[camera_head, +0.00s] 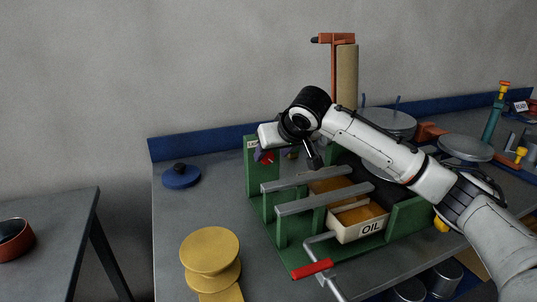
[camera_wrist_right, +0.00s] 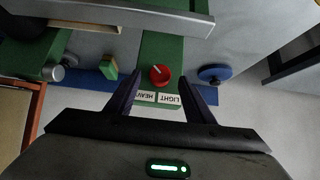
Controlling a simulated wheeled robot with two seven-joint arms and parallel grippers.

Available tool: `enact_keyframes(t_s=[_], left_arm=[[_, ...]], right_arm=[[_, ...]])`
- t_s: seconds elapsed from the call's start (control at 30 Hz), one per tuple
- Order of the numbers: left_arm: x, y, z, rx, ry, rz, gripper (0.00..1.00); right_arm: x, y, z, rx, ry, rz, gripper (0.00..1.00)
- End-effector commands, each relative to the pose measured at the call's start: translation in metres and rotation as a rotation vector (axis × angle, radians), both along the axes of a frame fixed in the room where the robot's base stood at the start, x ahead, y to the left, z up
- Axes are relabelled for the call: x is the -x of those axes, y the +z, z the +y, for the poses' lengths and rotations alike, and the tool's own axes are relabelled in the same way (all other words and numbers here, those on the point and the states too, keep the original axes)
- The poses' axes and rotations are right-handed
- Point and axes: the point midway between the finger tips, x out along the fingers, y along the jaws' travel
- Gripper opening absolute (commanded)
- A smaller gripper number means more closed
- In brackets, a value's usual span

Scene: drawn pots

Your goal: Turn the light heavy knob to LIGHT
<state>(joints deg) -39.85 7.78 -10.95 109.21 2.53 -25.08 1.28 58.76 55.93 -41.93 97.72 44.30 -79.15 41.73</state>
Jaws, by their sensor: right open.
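A round red knob (camera_wrist_right: 160,75) sits on a green panel (camera_wrist_right: 162,43) in the right wrist view. The panel has two white labels, upside down in this view: HEAVY (camera_wrist_right: 145,97) on the left and LIGHT (camera_wrist_right: 169,99) on the right. A pale mark on the knob slants toward the upper left, away from both labels. My right gripper (camera_wrist_right: 160,80) is open, with one dark finger on each side of the knob. I see gaps beside the knob; contact is not visible. In the head view, part of the red knob (camera_head: 267,159) shows beneath the gripper. My left gripper is out of view.
Grey rails (camera_head: 322,199) and an OIL box (camera_head: 357,225) stand in the green frame in front of the panel. A red-handled crank (camera_head: 312,269) is at the front. A blue lid (camera_head: 181,177) and yellow discs (camera_head: 209,251) lie to the left, with bare table between.

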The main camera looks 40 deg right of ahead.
Motion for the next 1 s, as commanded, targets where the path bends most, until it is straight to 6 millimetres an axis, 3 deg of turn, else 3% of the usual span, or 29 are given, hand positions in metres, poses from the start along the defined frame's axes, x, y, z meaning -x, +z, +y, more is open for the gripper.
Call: enact_keyframes(t_s=[0.2, 0.57, 0.8, 1.0], left_arm=[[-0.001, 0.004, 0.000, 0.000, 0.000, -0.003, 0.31], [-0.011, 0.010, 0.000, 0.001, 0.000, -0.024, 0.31], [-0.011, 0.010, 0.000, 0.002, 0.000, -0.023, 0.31], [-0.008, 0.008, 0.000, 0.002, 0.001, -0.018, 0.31]], right_arm=[[-0.019, -0.019, -0.004, 0.001, 0.001, 0.000, 0.48], [-0.023, -0.023, -0.005, 0.002, 0.001, -0.002, 0.48], [-0.023, -0.023, -0.005, 0.001, 0.001, -0.002, 0.10], [-0.023, -0.023, -0.005, 0.008, 0.001, 0.001, 0.08]])
